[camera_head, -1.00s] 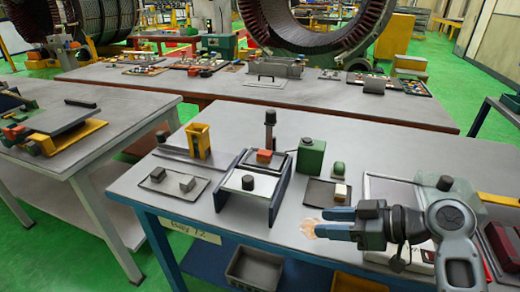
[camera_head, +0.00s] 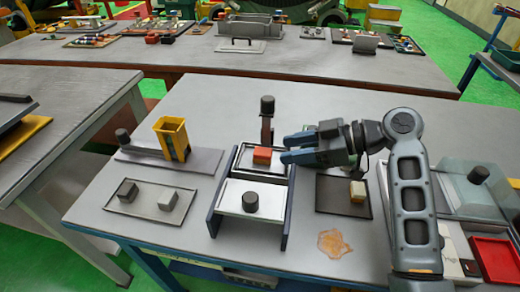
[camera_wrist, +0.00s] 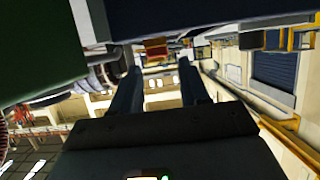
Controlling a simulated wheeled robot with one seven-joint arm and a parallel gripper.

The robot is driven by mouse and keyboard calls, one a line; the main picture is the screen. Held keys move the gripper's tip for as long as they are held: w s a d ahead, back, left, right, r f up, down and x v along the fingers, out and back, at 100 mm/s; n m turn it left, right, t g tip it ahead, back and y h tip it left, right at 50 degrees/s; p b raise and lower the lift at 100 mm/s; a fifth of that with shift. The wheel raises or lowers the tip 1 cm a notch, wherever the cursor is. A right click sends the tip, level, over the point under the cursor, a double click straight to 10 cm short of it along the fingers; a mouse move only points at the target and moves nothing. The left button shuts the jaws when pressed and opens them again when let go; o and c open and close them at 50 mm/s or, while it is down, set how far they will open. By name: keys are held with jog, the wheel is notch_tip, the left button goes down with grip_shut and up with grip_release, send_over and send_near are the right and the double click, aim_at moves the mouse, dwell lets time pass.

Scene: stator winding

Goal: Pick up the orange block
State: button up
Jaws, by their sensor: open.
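The orange block (camera_head: 262,155) sits on a small tray (camera_head: 245,165) behind the white-topped stand, near the middle of the table in the head view. My gripper (camera_head: 284,150) is just to the right of the block, its fingers pointing left toward it. The jaws are open and empty, and a small gap seems to lie between fingertips and block. In the wrist view my two fingers (camera_wrist: 158,72) stand apart, and a small red-orange patch shows beyond them; I cannot tell for sure that it is the block.
A dark post with a black knob (camera_head: 267,117) stands right behind the block. The white-topped stand (camera_head: 233,192) with a black knob is in front. A yellow holder (camera_head: 173,138) stands at left. A tray with a cream block (camera_head: 357,191) is at right, near my arm.

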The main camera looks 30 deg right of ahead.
aim_at(272, 152)
jog(key=x, duration=0.3)
jog(key=p+x, duration=0.1)
jog(key=x, duration=0.1)
jog(key=shift+w+a+f+p, duration=0.15)
jog(key=shift+w+f+p, duration=0.15)
jog(key=shift+f, duration=0.05)
jog(key=shift+c, duration=0.2)
jog(key=c, duration=0.7)
jog(key=shift+r, duration=0.1)
